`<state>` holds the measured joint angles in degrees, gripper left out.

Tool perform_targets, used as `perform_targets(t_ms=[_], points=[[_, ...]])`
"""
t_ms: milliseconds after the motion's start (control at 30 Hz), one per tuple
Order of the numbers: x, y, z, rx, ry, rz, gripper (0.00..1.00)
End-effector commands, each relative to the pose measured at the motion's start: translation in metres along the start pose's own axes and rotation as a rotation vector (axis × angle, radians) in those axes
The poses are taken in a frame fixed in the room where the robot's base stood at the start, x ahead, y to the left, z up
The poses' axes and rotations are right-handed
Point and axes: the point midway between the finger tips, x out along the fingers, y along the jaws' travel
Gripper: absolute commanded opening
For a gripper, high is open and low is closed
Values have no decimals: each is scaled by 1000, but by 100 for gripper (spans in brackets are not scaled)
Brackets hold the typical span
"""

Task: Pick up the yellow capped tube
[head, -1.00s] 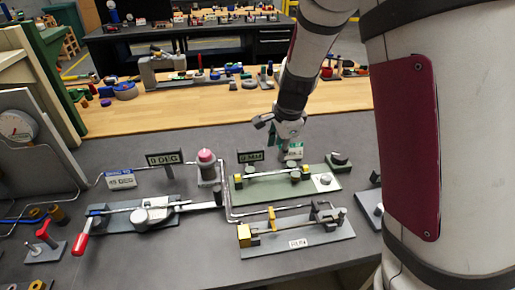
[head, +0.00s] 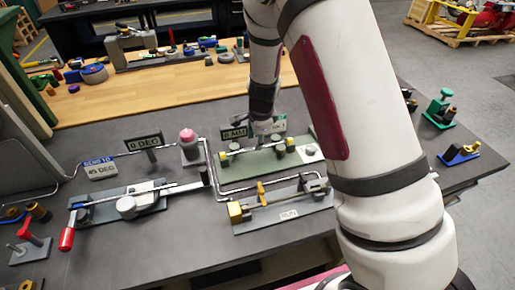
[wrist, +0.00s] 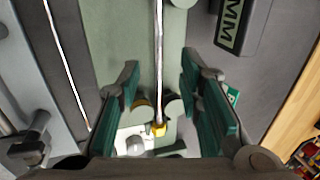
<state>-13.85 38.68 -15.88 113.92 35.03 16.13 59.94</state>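The yellow capped tube (head: 256,151) is a thin pale rod with yellow ends, lying along a green plate (head: 232,178) on the grey bench. In the wrist view the tube (wrist: 158,60) runs down the middle, with one yellow cap (wrist: 158,130) low in the picture between round supports. My gripper (wrist: 162,98) is open, with one green-padded finger on each side of the tube and nothing visibly held. In the head view my gripper (head: 266,133) is behind and above the plate, near the tube's right half; its fingertips are hard to make out.
A "0 MM" sign (head: 234,133) stands behind the plate. A grey fixture (head: 284,217) with a yellow block lies in front. A pink-topped post (head: 189,144) and a red-handled lever fixture (head: 125,203) are at left. A bent metal pipe (head: 210,172) passes between the fixtures.

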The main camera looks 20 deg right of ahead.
Motion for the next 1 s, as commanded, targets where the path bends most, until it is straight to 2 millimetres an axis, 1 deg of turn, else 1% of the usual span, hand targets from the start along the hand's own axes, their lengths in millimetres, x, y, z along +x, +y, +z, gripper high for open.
perform_targets(t_ms=[100, 200, 300, 400, 600, 633, 667, 700, 767, 1000], points=[[16, 4, -1, 1, 1, 4, 33], [29, 3, 0, -1, 0, 3, 33], [38, 2, -1, 0, 1, 2, 33], [41, 2, 0, -1, 0, 0, 33], [42, 2, 0, -1, 0, 0, 33], [42, 2, 0, -1, 0, 0, 28], [42, 2, 0, -1, 0, 0, 22], [42, 2, 0, -1, 0, 0, 13], [42, 2, 0, -1, 0, 0, 0], [41, 2, 0, -1, 0, 0, 0]])
